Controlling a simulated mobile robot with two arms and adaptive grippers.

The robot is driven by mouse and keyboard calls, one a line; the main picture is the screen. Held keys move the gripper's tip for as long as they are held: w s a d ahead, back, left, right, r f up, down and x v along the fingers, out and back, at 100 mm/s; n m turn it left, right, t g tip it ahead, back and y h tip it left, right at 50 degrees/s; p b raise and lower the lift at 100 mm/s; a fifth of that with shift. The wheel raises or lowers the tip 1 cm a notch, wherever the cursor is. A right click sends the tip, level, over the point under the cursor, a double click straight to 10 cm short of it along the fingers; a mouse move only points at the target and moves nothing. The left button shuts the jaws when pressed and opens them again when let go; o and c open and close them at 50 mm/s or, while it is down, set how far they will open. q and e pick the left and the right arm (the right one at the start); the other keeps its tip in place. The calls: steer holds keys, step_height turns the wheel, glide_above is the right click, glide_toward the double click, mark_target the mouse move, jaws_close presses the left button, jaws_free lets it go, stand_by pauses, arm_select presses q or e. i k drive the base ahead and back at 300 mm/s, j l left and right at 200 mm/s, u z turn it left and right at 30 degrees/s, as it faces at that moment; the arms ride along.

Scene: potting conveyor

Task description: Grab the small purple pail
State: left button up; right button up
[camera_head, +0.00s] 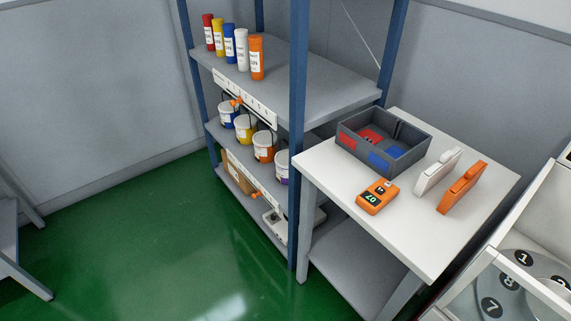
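The small purple pail (282,167) stands on the middle shelf of the rack, at the right end of a row of pails. It has a white body with a purple part low on its side. The blue rack post in front hides its right part. Neither of my grippers shows in the head view.
Blue (228,116), yellow (244,128) and orange (264,147) pails stand left of it. A white table (411,235) with a grey crate (365,158) adjoins the rack at right. Green floor (150,255) is clear at left.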

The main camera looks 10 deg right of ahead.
mark_target(281, 158)
steer(key=i+j+z, duration=0.1)
steer(key=z, duration=0.5)
steer(key=i+j+z, duration=0.2)
steer(key=j, duration=0.25)
steer(key=i+j+z, duration=0.2)
steer(key=j, duration=0.3)
steer(key=j+z, duration=0.2)
steer(key=j, duration=0.3)
steer(key=i+j+z, duration=0.1)
steer(key=j+z, duration=0.15)
steer(key=j, duration=0.25)
